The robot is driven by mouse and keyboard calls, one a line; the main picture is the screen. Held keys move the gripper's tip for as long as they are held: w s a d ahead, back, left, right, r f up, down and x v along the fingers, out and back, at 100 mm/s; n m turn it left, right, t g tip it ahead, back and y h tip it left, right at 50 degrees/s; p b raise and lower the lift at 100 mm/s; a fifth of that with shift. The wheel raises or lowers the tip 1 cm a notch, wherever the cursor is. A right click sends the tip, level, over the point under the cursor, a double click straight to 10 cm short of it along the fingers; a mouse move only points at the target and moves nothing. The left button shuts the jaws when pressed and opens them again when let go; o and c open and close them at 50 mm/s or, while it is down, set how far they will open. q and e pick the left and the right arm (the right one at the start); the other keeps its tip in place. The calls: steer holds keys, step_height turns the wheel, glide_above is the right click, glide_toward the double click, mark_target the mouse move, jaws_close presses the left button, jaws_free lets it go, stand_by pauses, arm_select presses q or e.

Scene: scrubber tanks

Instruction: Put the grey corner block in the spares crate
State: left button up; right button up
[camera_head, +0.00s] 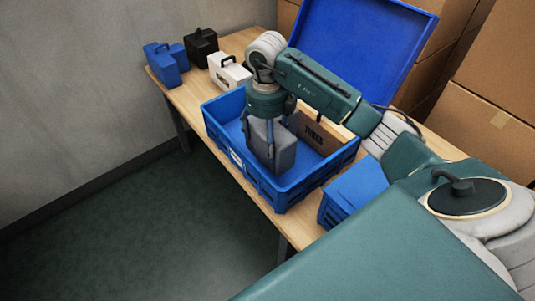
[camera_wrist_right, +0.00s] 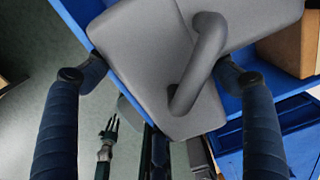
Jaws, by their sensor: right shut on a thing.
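The grey corner block (camera_head: 272,146), with a rounded handle, is held in my right gripper (camera_head: 258,142). The gripper points down and is shut on it. In the right wrist view the grey block (camera_wrist_right: 150,55) lies between my two dark blue fingers (camera_wrist_right: 160,80). An open blue crate (camera_head: 275,192) with a white label stands on the table, and the block is in or just above its near part. Whether the block touches the crate floor is hidden. The label is too small to read. My left gripper does not show in the head view.
A brown box (camera_head: 320,132) with dark lettering sits inside the crate. Behind the crate are a white case (camera_head: 229,72), a black case (camera_head: 200,46) and a blue case (camera_head: 166,63). A second blue container (camera_head: 352,190) stands at the right. A raised blue panel (camera_head: 360,45) is behind.

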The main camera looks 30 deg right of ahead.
step_height(320, 180, down, 3)
steer(key=shift+r, duration=0.1)
step_height(320, 180, down, 4)
steer(key=shift+f+p, duration=0.2)
steer(key=shift+p, duration=0.15)
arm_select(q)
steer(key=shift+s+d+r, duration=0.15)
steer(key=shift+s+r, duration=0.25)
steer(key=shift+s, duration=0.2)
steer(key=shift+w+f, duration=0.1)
arm_select(e)
steer(key=shift+f, duration=0.1)
steer(key=o, duration=1.4)
